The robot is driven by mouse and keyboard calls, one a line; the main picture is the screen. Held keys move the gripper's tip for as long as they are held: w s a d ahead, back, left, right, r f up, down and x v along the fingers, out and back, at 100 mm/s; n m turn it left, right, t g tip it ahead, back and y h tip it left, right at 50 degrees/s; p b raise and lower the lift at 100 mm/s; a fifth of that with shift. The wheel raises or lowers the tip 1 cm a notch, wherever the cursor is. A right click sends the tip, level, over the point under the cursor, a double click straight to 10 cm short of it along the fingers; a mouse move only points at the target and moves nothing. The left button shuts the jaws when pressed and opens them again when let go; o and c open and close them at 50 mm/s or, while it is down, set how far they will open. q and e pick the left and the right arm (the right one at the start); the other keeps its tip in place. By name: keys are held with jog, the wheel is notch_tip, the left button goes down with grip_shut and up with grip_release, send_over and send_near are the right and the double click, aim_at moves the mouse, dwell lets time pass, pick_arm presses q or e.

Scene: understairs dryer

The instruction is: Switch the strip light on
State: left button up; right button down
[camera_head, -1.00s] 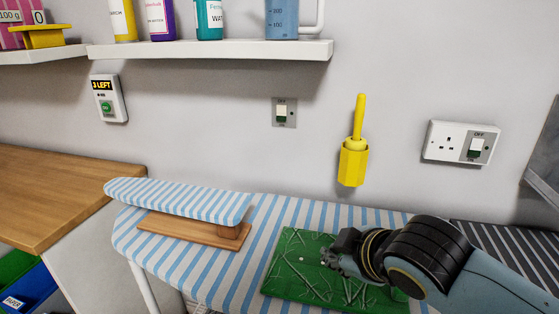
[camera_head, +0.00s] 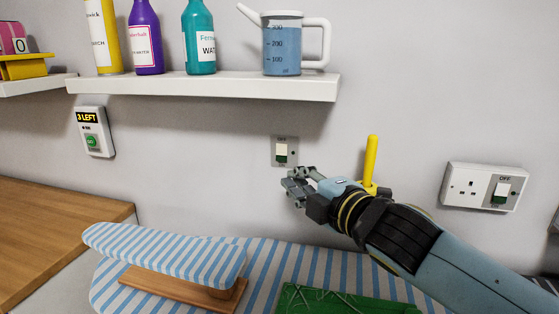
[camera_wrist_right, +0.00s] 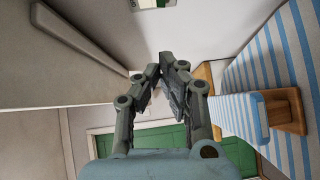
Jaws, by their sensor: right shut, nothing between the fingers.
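A small grey wall switch (camera_head: 284,151) sits on the wall below the shelf, with OFF above its white rocker and green at the rocker's lower end. No label tells what it works, and no strip light is in view. My right gripper (camera_head: 293,187) is shut and empty, just below the switch in the head view; I cannot tell its gap to the wall. In the right wrist view, the shut fingers (camera_wrist_right: 168,75) point up the picture, and part of a white plate with green (camera_wrist_right: 150,4) shows at the top edge. My left gripper is out of view.
A shelf (camera_head: 205,86) with bottles and a jug hangs above. A socket with a switch (camera_head: 485,187) is at right, a "3 LEFT" box (camera_head: 95,131) at left. A yellow-handled tool (camera_head: 370,158) is behind my right arm. A striped ironing board (camera_head: 260,262) lies below.

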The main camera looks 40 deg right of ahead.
jog(key=p, duration=0.2)
send_near(281, 153)
jog(key=w+a, duration=0.5)
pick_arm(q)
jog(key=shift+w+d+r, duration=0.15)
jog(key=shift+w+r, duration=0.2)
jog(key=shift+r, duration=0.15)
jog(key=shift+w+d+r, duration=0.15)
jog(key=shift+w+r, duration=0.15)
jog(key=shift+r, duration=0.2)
pick_arm(e)
jog(key=shift+w+d+f, duration=0.35)
jog(key=shift+w+d, duration=0.2)
jog(key=shift+d, duration=0.25)
jog(key=shift+w+d+f, duration=0.35)
jog(key=shift+w+d, duration=0.2)
jog(key=shift+d, duration=0.25)
jog(key=shift+w+d+f, duration=0.15)
jog(key=shift+w+d, duration=0.05)
jog(key=shift+d, duration=0.1)
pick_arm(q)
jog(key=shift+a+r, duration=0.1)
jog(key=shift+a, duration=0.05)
pick_arm(e)
jog(key=shift+f, duration=0.1)
